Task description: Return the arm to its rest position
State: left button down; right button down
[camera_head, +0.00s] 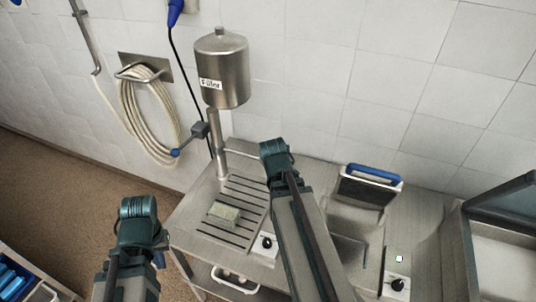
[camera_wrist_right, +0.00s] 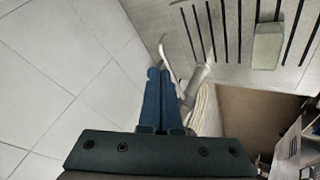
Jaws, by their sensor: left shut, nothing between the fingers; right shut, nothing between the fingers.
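My left arm comes in at the lower left of the head view. Its dark teal end with the left gripper (camera_head: 140,212) is over the floor, left of the metal table; its finger detail is hard to make out. My right arm reaches up over the table, and its teal end (camera_head: 276,152) is near the table's back edge, right of the filler column. In the right wrist view the blue fingers of my right gripper (camera_wrist_right: 159,74) lie side by side, shut, with nothing between them. The right fingers are hidden in the head view.
A steel filler (camera_head: 222,72) with a blue-knobbed lever stands on the slotted table (camera_head: 190,222). A pale block (camera_head: 224,213) lies on the slots. A blue-handled container (camera_head: 368,187) stands at right. A coiled hose (camera_head: 148,115) hangs on the wall. Floor (camera_head: 60,175) at left is clear.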

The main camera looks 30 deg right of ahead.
dwell(0.5)
jog(key=s+a+f+g+y+b, duration=0.1)
jog(key=s+a+f+g+b, duration=0.1)
jog(key=a+f+b, duration=0.45)
jog(key=s+a+f+g+y+b, duration=0.15)
jog(key=a+f+b, duration=0.25)
jog(key=a+f, duration=0.6)
jog(key=s+a+f+g+b, duration=0.2)
jog(key=s+a+b, duration=0.1)
jog(key=s+a, duration=0.2)
jog(key=s+a+f+n+g+b, duration=0.1)
jog(key=s+a, duration=0.4)
jog(key=a, duration=0.5)
notch_tip(320, 180, down, 3)
jog(key=g+b, duration=0.1)
jog(key=b, duration=0.1)
jog(key=shift+r+b, duration=0.2)
jog(key=shift+b, duration=0.2)
